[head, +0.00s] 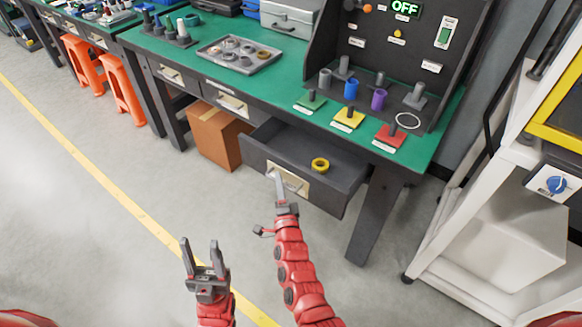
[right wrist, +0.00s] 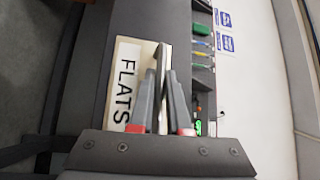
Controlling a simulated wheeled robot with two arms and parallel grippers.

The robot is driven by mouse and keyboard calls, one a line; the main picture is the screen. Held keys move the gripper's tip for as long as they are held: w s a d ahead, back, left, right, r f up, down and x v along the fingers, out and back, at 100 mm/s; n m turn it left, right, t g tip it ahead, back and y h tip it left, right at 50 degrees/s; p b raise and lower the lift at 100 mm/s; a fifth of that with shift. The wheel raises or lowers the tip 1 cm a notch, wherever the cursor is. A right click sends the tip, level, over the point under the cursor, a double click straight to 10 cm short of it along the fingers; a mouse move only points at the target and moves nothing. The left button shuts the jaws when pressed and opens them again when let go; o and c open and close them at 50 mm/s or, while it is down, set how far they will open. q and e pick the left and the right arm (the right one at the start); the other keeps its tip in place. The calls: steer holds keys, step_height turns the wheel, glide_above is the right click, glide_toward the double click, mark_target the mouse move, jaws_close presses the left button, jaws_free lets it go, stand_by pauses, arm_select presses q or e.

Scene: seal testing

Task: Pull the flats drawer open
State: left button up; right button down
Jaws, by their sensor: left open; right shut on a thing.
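The flats drawer (head: 262,153) is a dark grey drawer under the green workbench, pulled well out in the head view. A yellow ring (head: 320,164) lies inside it. Its front carries a pale plate with a handle (head: 289,181); the right wrist view shows the plate labelled FLATS (right wrist: 125,85). My right gripper (head: 279,190) is shut on the drawer handle, with its fingers close together around it in the right wrist view (right wrist: 162,105). My left gripper (head: 201,247) is open and empty above the floor, left of my right arm and apart from the drawer.
The green bench top (head: 290,75) holds a grey tray of rings (head: 239,55) and green, yellow and red post stands. A cardboard box (head: 217,136) stands left of the drawer. A white cart (head: 480,190) stands at the right. The floor in front is clear.

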steer(key=s+a, duration=0.8)
steer(key=s, duration=0.3)
steer(key=c, duration=0.9)
jaws_free()
steer(key=shift+s, duration=0.1)
